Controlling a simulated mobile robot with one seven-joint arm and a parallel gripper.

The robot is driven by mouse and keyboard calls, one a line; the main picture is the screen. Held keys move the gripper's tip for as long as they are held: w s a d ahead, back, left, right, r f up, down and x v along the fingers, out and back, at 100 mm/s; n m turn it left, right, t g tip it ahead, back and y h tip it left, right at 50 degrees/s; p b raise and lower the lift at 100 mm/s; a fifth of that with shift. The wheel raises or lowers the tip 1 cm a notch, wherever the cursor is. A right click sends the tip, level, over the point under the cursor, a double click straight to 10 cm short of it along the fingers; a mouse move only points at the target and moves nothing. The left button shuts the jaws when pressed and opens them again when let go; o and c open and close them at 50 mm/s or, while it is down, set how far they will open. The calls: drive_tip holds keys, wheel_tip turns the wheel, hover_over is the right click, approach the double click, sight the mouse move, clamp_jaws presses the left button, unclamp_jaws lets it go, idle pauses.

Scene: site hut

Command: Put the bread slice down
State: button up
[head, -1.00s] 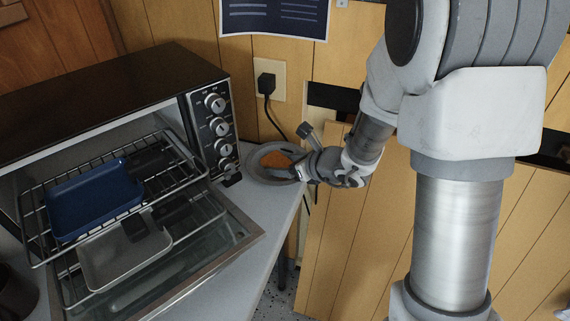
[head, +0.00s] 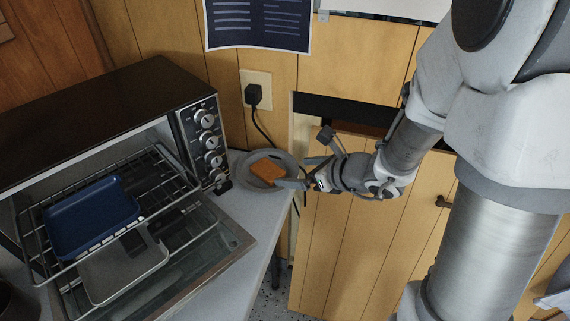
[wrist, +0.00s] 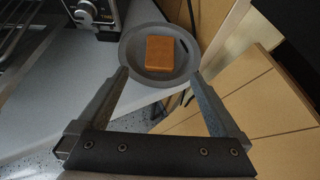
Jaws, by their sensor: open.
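The bread slice (head: 267,172) is an orange-brown square lying flat on a round grey plate (head: 245,180) on the counter, right of the toaster oven. In the wrist view the bread slice (wrist: 160,53) lies in the plate (wrist: 133,61), ahead of the fingers and apart from them. My gripper (head: 304,174) is at the right of the plate, just past the counter's edge. Its fingers are spread wide with nothing between them, as the wrist view also shows (wrist: 158,80).
The toaster oven (head: 115,85) stands open at the left. A blue tray (head: 92,217) is on its pulled-out rack, with a grey tray (head: 122,272) below. A plug and cord (head: 254,95) hang behind the plate.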

drive_tip(key=s+a+r+n+g, duration=0.35)
drive_tip(key=s+r+n, duration=0.55)
drive_tip(key=s+n, duration=0.45)
drive_tip(key=s+d+r+n+h, duration=0.2)
drive_tip(key=d+n+h, duration=0.1)
drive_tip(key=d+n, duration=0.3)
drive_tip(key=s+d+r+n+h, duration=0.3)
drive_tip(key=d+n+h, duration=0.1)
drive_tip(key=n, duration=0.4)
drive_tip(key=shift+d+r+t, duration=0.25)
drive_tip(key=shift+d+t, duration=0.2)
drive_tip(key=shift+d, duration=0.4)
drive_tip(key=shift+s, duration=0.1)
